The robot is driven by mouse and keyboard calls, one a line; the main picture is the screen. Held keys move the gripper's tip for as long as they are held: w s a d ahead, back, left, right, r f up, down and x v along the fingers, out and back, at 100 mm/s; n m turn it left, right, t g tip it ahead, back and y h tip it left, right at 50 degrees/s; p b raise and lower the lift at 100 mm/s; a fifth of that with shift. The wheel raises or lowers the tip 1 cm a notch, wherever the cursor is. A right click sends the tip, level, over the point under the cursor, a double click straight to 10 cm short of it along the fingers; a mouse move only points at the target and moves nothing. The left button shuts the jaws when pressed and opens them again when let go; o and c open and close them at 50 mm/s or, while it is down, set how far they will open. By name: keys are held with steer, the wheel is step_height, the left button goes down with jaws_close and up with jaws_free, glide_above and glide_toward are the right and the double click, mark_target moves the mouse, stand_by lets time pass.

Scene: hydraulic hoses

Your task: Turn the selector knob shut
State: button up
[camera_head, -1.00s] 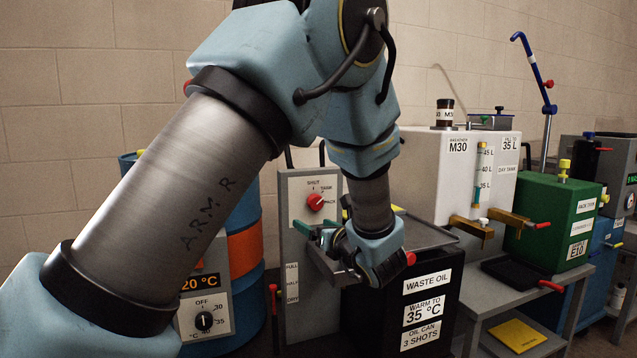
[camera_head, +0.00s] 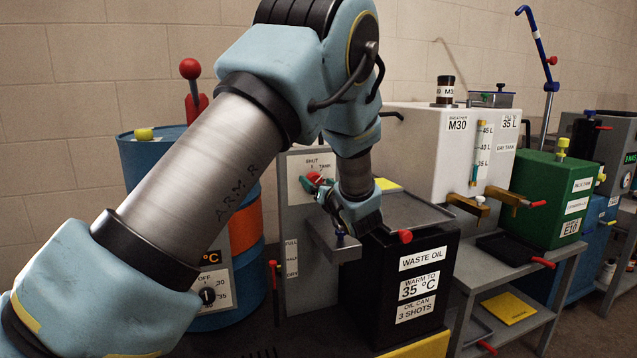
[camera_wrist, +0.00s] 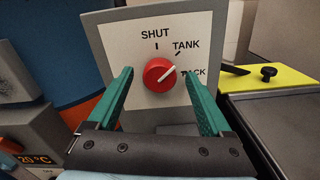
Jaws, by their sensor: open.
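The red selector knob (camera_wrist: 159,76) is on a white plate (camera_wrist: 120,35) marked SHUT, TANK and a partly hidden PACK. Its white pointer line slants up and right, below the TANK mark and toward the PACK side. In the head view the knob (camera_head: 313,177) is partly hidden by my gripper. My gripper (camera_wrist: 160,75) is open and empty, with one green finger on each side of the knob. Gaps show between the knob and both fingers in the wrist view. In the head view the gripper (camera_head: 318,184) is close in front of the panel.
A blue drum (camera_head: 150,180) with a temperature dial (camera_head: 207,295) is at the left. The white day tank (camera_head: 425,150) stands further right.

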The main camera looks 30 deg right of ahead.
jaws_close()
stand_by(0.8)
